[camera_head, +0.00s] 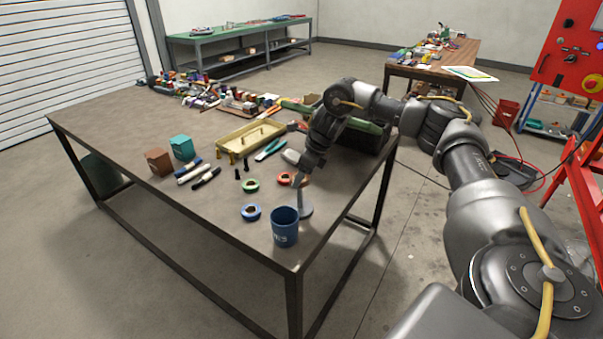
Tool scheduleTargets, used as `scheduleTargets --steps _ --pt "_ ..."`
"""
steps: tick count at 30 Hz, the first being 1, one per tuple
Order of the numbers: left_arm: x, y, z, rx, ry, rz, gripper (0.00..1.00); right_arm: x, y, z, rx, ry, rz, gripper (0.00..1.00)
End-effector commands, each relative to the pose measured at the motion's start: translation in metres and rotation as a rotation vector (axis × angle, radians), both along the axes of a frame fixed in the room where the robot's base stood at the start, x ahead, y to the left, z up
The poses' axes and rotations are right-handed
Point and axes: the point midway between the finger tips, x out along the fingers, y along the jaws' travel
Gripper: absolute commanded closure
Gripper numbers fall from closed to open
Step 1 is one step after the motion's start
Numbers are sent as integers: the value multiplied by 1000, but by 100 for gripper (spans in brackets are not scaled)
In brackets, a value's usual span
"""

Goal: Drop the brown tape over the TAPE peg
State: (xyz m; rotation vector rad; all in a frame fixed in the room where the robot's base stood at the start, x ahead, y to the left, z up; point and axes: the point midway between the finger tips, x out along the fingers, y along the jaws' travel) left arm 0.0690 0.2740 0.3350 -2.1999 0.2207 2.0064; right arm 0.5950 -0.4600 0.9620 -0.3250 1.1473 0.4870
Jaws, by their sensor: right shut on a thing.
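My right gripper (300,177) reaches down over the near right part of the table, at the top of a grey upright peg with a round base (306,211). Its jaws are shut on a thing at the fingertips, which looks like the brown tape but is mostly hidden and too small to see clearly. I cannot tell whether it is around the peg, and no TAPE label is readable. An orange-red tape roll (284,179) is just left of the gripper. A green roll (250,186) and a blue roll (251,213) lie further left. My left gripper is not in view.
A blue cup (285,227) stands at the near corner, close to the peg base. Markers (206,178), small dark upright pieces, a yellow tray (249,142), and brown (159,162) and teal (183,149) blocks occupy the table. A dark green crate (361,137) is behind my forearm. The left tabletop is clear.

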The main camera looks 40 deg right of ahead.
Motion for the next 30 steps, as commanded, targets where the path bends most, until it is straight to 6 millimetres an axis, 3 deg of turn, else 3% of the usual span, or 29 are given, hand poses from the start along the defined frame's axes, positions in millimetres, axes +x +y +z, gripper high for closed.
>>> scheduleTargets --steps 23,24,29,30 --pt "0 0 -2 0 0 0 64 0 0 -8 0 0 0 64" --pt "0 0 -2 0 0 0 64 0 0 -8 0 0 0 42" --pt "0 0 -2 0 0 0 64 0 0 -8 0 0 0 21" --pt "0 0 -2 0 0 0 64 0 0 -8 0 0 0 21"
